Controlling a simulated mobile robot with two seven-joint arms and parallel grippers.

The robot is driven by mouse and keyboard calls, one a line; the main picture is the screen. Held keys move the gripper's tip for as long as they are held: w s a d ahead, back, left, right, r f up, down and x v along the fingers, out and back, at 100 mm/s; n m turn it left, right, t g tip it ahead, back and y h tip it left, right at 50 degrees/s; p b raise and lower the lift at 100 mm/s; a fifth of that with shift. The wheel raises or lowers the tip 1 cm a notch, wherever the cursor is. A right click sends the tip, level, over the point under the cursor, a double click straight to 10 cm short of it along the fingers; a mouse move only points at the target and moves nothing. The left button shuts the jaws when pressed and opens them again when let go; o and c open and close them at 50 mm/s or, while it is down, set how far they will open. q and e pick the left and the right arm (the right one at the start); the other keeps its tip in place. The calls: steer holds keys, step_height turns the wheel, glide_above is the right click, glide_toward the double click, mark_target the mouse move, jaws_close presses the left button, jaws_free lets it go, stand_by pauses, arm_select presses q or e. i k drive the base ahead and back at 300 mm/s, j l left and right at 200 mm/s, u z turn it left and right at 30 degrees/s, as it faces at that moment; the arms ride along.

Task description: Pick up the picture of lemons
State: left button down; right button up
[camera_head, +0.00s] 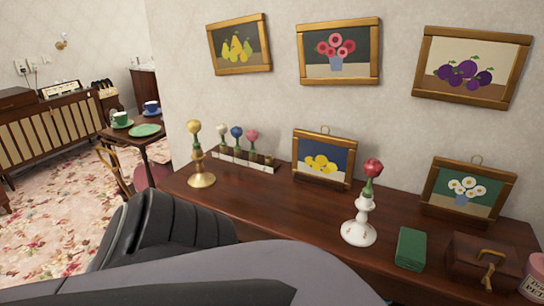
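The picture of lemons (321,168) has a gilt-wood frame with yellow lemons on a blue ground. It stands upright on the dark wooden sideboard (275,205), near the wall. A small ring shows at the top of its frame. Large grey and black parts of my arm cover the bottom of the view and hide the sideboard's front left part. No gripper fingertips show, so neither gripper is in view.
A brass candlestick (201,172) stands left of the picture and a white candlestick (359,228) with a red rose right-front. A bud vase rack (240,160), a white-flower picture (468,191), a green box (410,249) and a wooden box (483,265) share the sideboard.

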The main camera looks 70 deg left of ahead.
mark_target(330, 158)
steer(key=u, duration=1.3)
